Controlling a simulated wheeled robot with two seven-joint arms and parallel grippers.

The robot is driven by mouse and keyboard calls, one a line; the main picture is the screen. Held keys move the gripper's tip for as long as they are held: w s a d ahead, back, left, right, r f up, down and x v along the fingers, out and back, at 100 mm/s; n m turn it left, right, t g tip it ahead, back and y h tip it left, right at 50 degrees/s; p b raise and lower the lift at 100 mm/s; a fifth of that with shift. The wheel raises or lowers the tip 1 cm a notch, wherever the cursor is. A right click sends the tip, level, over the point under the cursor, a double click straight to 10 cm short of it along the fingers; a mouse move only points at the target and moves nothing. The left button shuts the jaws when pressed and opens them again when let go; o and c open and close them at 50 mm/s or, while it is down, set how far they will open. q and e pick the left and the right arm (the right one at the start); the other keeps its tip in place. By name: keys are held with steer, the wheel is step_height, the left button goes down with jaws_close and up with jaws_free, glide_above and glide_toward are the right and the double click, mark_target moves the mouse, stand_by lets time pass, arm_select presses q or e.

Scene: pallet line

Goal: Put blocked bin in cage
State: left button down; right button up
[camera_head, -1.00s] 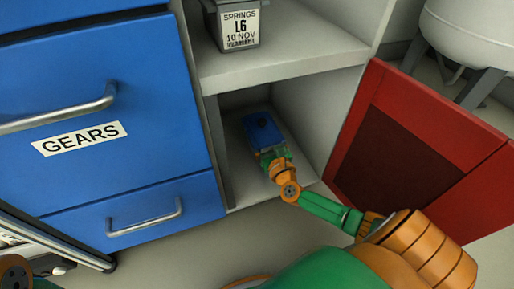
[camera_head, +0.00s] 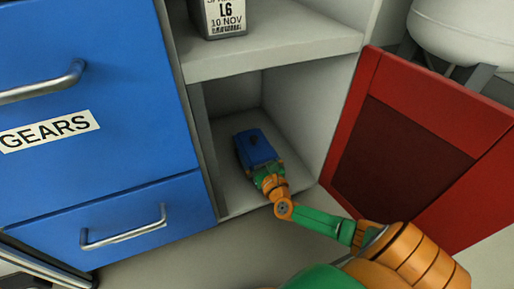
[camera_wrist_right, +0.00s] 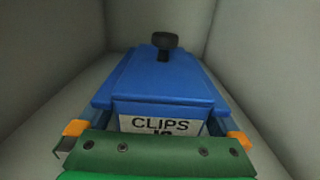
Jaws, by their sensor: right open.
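A blue bin (camera_head: 255,147) with a "CLIPS" label sits on the floor of the lower cabinet compartment. In the right wrist view the same blue bin (camera_wrist_right: 160,75) shows a sloped top with a black knob, and its label is partly hidden by my gripper. My right gripper (camera_head: 269,176) reaches into the compartment at the bin's front end. In the wrist view its open fingers (camera_wrist_right: 158,134) lie one on each side of the labelled end; I cannot tell whether they touch it. No cage is identifiable. My left gripper is out of view.
A red door (camera_head: 350,150) stands open on the right. A grey bin (camera_head: 222,18) marked "L6" sits on the shelf (camera_head: 280,40) above. Blue drawers (camera_head: 100,110), one labelled "GEARS", are on the left. Compartment walls stand close around the bin.

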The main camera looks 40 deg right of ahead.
mark_target(263, 165)
steer(key=p+v, duration=0.4)
steer(key=v, duration=0.6)
steer(key=shift+s+a+r, duration=0.15)
steer(key=shift+s, duration=0.2)
steer(key=shift+s+a, duration=0.15)
steer(key=shift+s, duration=0.4)
